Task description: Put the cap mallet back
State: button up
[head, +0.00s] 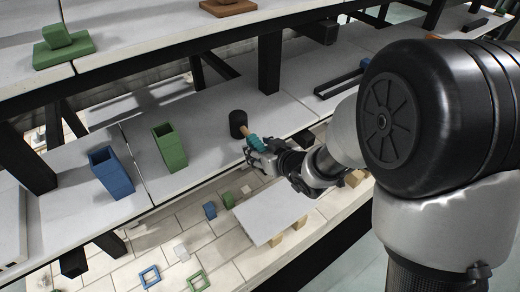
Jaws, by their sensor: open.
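The cap mallet (238,122) has a black cylindrical head, a short wooden shaft and a teal grip. Its head rests on or just above the pale middle shelf, near the shelf's front edge. The handle points toward the lower right, to my gripper. My gripper (259,149) is at the teal grip, with its fingers close around or beside it. The fingers are open; whether they touch the grip is too small to tell. The far part of the handle is hidden by my gripper.
On the middle shelf (205,95), a blue open box (111,172) and a green open box (169,147) stand to the left. A dark post (269,62) rises behind the mallet. A lower level holds small blocks, frames and a white slab (268,212). Dark rails (340,82) lie to the right.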

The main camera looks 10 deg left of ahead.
jog(key=shift+s+d, duration=0.1)
dwell(0.6)
jog(key=p+v, duration=0.3)
jog(key=v, duration=0.4)
jog(key=shift+s+d+r, duration=0.2)
jog(key=shift+s+r, duration=0.05)
dwell(1.0)
dwell(0.4)
notch_tip(320, 180, up, 10)
dwell(0.4)
